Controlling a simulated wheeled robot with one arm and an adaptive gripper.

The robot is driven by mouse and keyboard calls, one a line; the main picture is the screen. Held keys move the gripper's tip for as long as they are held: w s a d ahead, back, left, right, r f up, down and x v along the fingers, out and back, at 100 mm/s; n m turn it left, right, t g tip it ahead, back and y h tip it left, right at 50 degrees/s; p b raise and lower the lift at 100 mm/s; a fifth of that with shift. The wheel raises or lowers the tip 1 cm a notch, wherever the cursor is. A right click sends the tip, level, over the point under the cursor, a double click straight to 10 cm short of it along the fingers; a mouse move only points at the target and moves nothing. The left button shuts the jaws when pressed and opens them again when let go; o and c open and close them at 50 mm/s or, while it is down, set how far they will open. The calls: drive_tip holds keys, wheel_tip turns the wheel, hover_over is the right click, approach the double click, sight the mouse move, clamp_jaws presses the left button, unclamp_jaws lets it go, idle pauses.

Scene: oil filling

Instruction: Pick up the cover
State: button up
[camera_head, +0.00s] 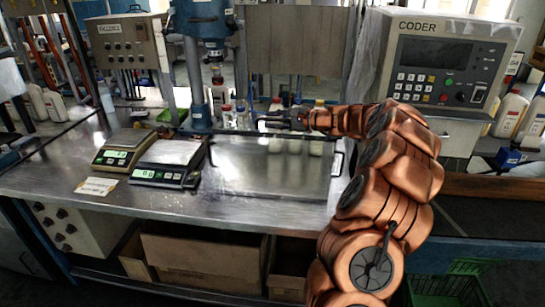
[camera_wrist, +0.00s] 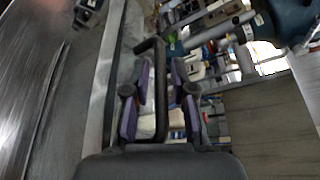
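The cover (camera_head: 275,178) looks like a clear, glassy panel on the steel bench in the head view, in front of a row of bottles. My gripper (camera_head: 272,122) is at its upper back edge, with the arm reaching in from the right. In the wrist view, a dark U-shaped handle (camera_wrist: 162,92) stands between the two purple-padded fingers of my gripper (camera_wrist: 161,80). The fingers are apart, with gaps visible on both sides of the handle. The handle's attachment to the cover is partly hidden.
Two digital scales (camera_head: 123,150) (camera_head: 168,163) and a small card (camera_head: 96,187) are on the bench to the left. A blue press machine (camera_head: 201,70) stands behind. The coder box (camera_head: 447,70) is at the right.

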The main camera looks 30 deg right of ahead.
clamp_jaws()
idle(0.7)
